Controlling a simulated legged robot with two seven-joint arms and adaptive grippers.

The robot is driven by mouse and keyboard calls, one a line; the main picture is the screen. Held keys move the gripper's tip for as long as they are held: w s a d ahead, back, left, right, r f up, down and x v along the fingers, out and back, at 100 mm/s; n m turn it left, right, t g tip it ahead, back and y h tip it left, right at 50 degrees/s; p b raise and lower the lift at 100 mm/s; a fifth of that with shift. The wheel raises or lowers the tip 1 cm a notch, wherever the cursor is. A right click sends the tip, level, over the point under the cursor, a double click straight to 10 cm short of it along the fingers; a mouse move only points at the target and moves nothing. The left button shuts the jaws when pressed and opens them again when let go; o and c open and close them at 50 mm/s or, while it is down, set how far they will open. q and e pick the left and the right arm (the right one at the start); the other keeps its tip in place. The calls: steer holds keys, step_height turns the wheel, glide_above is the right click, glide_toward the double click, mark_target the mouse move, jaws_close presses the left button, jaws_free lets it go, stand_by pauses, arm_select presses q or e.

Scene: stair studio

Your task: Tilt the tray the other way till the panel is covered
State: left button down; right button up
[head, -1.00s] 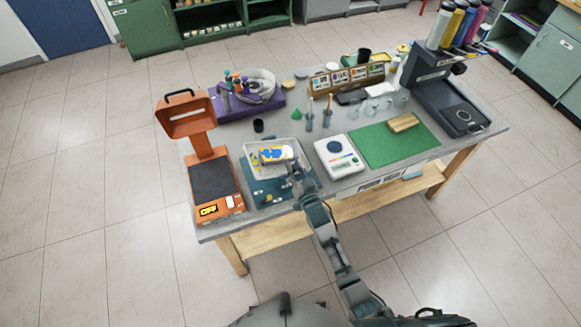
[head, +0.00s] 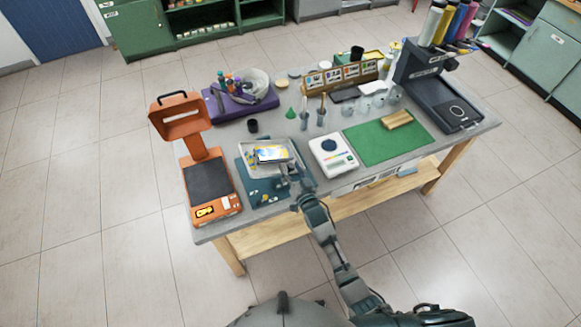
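A pale shallow tray (head: 248,148) lies over a dark teal mat (head: 256,187) at the front left of the bench. In it is a small panel (head: 272,155), now mostly pale grey-white with some yellow at its left side and a little blue. My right gripper (head: 284,182) is at the tray's near side, low over the mat. Its fingers are too small to tell whether they are open or shut, or whether they touch the tray. My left gripper is out of view.
An orange press (head: 209,187) stands left of the mat. A white scale (head: 333,156) and a green mat (head: 378,146) are to the right. A black cup (head: 253,126) stands behind the tray. A dark machine (head: 437,85) is at the right end.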

steer(key=shift+r, duration=0.15)
steer(key=v, duration=1.2)
steer(key=s+d+f+g+h+b, duration=0.1)
steer(key=s+d+f+g, duration=0.2)
steer(key=f, duration=0.9)
steer(key=s+d+f+n+g+h, duration=0.1)
steer(key=s+f+g, duration=0.1)
steer(key=s+f, duration=0.65)
steer(key=s+d+f+g+h+b, duration=0.1)
steer(key=s+d+f+g, duration=0.15)
steer(key=f, duration=1.25)
steer(key=s+d+f+g+h, duration=0.1)
steer(key=s+d+f+g, duration=0.1)
steer(key=s+f, duration=0.4)
steer(key=s+d+f+n+g+b, duration=0.1)
steer(key=s+d+f+g, duration=0.2)
steer(key=s, duration=1.2)
steer(key=s+d+f+n+g+h, duration=0.1)
steer(key=s+d+f+g, duration=0.2)
steer(key=s+f, duration=0.6)
steer(key=shift+s+d+h, duration=0.3)
steer(key=shift+s+d, duration=0.05)
steer(key=shift+s, duration=0.35)
